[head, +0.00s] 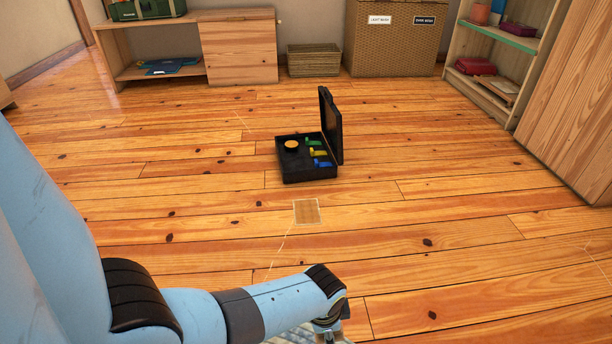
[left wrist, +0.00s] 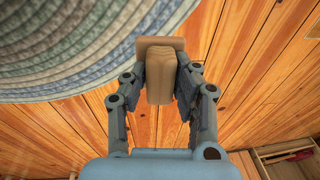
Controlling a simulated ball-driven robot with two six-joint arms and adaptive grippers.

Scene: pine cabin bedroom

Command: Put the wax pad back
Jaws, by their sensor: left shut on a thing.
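A tan piece with a blocky grip and a wider flat end, which looks like the wax pad (left wrist: 160,48), is between the fingers of my left gripper (left wrist: 160,90). The fingers are shut on its narrower block. In the head view my left gripper (head: 331,325) is low at the bottom edge, and most of what it holds is hidden. An open black case (head: 308,174) stands on the floor ahead, lid raised on its right side. It holds a round yellow-topped tin (head: 291,146) and several small green, yellow and blue pieces (head: 318,153). My right gripper is out of view.
A thin-outlined tan square (head: 306,211) lies on the floor before the case. A braided rug (left wrist: 70,50) is near my left gripper. A low wooden shelf (head: 238,50), wicker basket (head: 314,60), hamper (head: 390,45) and right-hand shelves (head: 490,90) stand behind.

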